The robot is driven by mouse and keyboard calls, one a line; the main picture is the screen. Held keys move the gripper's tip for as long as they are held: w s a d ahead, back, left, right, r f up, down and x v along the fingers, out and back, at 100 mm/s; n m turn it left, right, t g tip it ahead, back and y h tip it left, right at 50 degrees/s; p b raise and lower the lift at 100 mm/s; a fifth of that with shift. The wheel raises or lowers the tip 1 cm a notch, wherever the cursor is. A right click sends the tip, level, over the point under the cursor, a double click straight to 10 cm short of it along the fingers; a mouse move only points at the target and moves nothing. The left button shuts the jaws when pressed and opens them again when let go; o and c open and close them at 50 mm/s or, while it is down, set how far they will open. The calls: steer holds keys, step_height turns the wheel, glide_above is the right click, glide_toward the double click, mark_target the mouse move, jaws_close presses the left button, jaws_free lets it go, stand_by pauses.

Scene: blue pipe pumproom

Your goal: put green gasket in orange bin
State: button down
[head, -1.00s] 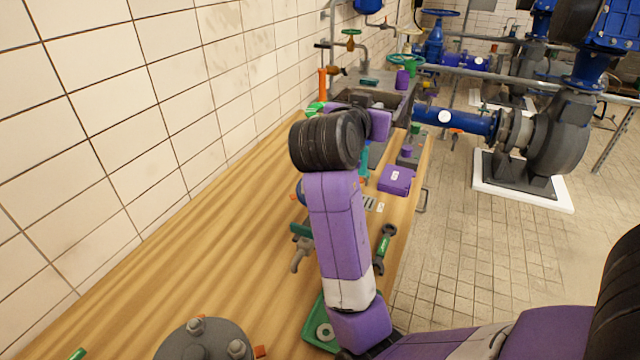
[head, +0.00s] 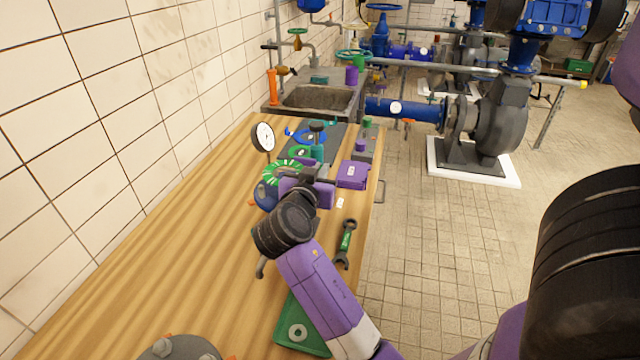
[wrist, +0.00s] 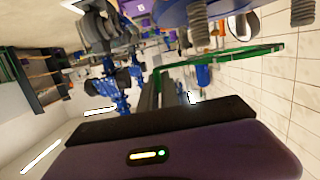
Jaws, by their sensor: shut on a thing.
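The green gasket (head: 283,170) is a flat green ring with pale marks, seen beside my gripper (head: 300,178) in the head view. My gripper is shut on it and holds it over the workbench. In the wrist view the green gasket (wrist: 235,55) shows nearly edge-on beyond the fingers (wrist: 168,88). My dark wrist hides part of the bench below. I cannot make out an orange bin in either view.
The wooden workbench (head: 150,250) runs along the tiled wall. Near my gripper are a pressure gauge (head: 263,137), a purple box (head: 352,174) and a wrench (head: 345,243). A green tray (head: 290,335) lies nearer, a sink (head: 315,97) farther.

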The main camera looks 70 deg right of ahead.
steer(key=shift+f, duration=2.15)
steer(key=shift+f, duration=0.25)
steer(key=c, duration=1.6)
jaws_free()
steer(key=shift+a+r+p, duration=0.1)
steer(key=shift+r+p, duration=0.05)
steer(key=shift+p, duration=0.2)
